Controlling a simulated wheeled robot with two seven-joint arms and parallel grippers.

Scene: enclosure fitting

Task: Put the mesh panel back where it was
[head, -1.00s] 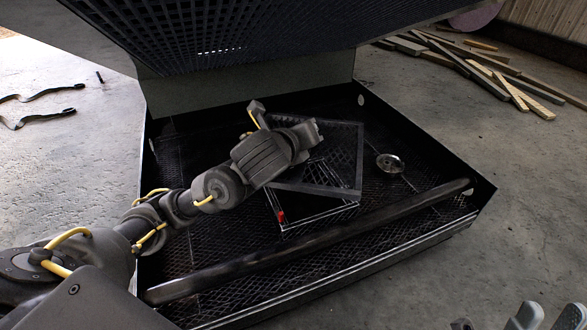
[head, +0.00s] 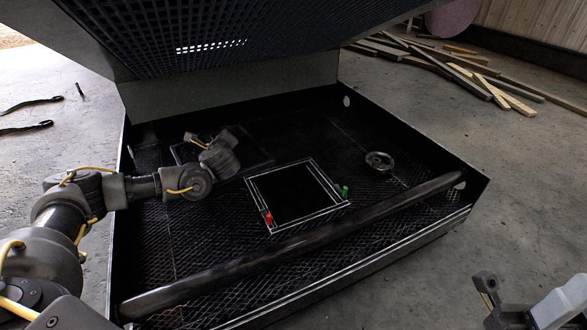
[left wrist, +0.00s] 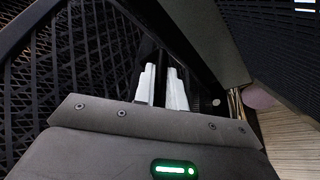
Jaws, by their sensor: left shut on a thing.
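The mesh panel (left wrist: 85,55) has a dark frame, and its near part fills the left of the left wrist view. In the head view the panel (head: 262,160) is over the back left of the enclosure floor, partly hidden by my left arm. My left gripper (left wrist: 162,86) is shut on its frame, with pale fingers. In the head view the fingertips are hidden behind the wrist. The square opening (head: 318,212) in the mesh floor is uncovered, dark inside, with a pale rim. My right gripper (head: 528,306) is partly visible at the bottom right, away from the enclosure.
A red knob (head: 268,218) and a green knob (head: 345,191) are at the opening's edge. A handwheel (head: 380,161) lies to its right. A thick bar (head: 300,243) crosses the front. The raised lid (head: 210,40) hangs above the back. Planks (head: 470,75) lie outside.

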